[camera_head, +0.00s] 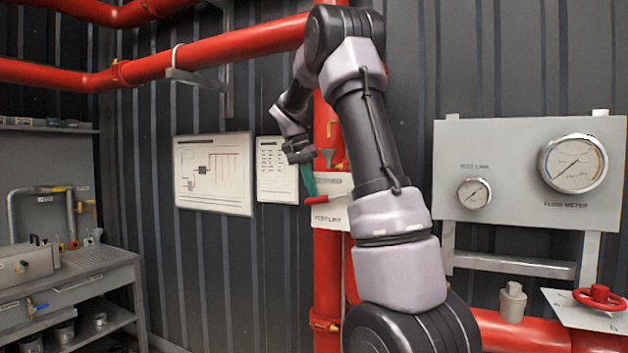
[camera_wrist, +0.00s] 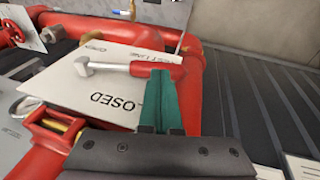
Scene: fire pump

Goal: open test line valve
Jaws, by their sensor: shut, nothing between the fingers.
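The test line valve lever has a red grip (camera_wrist: 147,70) and a pale metal hub, and lies across a white sign plate (camera_wrist: 70,88) marked CLOSED on its near part. The grip also shows in the head view as a short red bar (camera_head: 315,195), above the TEST LINE label (camera_head: 327,218). My gripper (camera_wrist: 170,88) has its green fingers shut and empty. Their tips overlap the end of the grip in the wrist view; I cannot tell if they touch it. In the head view my gripper (camera_head: 308,180) is just above the grip. My arm hides part of the sign plate.
A red vertical pipe (camera_head: 327,270) runs behind my arm. A gauge panel (camera_head: 510,160) and red handwheel (camera_head: 599,297) are at right. Wall posters (camera_head: 213,174) hang behind my gripper. A grey workbench (camera_head: 85,268) stands at left.

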